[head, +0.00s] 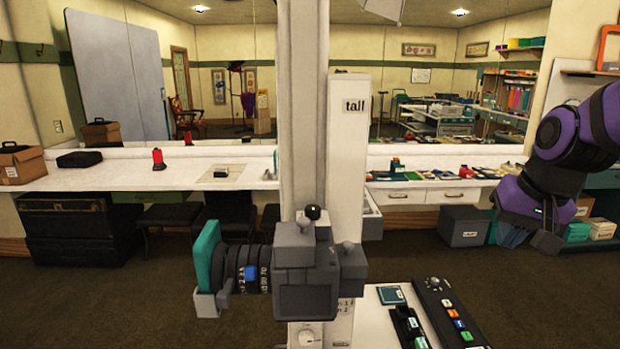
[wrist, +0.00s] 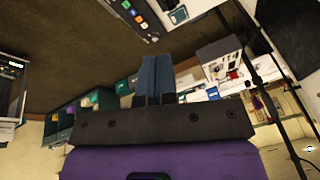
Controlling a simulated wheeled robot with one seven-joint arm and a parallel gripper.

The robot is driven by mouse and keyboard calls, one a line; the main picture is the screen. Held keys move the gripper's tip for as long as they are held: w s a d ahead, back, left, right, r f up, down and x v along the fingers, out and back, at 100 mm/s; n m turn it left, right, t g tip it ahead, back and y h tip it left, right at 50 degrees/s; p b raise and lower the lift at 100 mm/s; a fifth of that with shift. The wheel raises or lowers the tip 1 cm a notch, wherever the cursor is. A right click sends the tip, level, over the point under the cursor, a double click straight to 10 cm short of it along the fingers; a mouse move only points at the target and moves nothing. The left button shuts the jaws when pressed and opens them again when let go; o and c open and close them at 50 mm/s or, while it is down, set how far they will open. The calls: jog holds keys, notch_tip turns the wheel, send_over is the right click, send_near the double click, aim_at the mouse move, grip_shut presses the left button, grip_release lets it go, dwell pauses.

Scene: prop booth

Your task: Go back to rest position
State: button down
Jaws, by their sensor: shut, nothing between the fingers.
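My purple and black arm is folded at the right side of the head view, its lower end bent down. My gripper (wrist: 155,62) shows in the wrist view with its two blue-grey fingers together and nothing between them. In the head view its blue-grey fingers (head: 510,236) seem to show low beside the dark end of the arm, partly hidden. The gripper is clear of any object that I can make out.
A tall white post labelled "tall" (head: 352,150) with a grey camera-like device (head: 305,270) stands in front. A control panel (head: 448,312) sits low in front. A long white counter (head: 110,173) runs along the mirrored wall. A grey bin (head: 463,227) stands below the counter, left of the arm.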

jog(key=s+r+n, duration=0.1)
jog(key=s+r, duration=0.2)
jog(key=s, duration=0.4)
jog(key=s+a+r+n+t+h, duration=0.1)
jog(key=s+r+n, duration=0.1)
jog(key=s, duration=0.4)
jog(key=shift+s+a+r+t, duration=0.3)
jog(key=shift+s+r, duration=0.05)
jog(key=shift+r, duration=0.15)
jog(key=shift+w, duration=0.1)
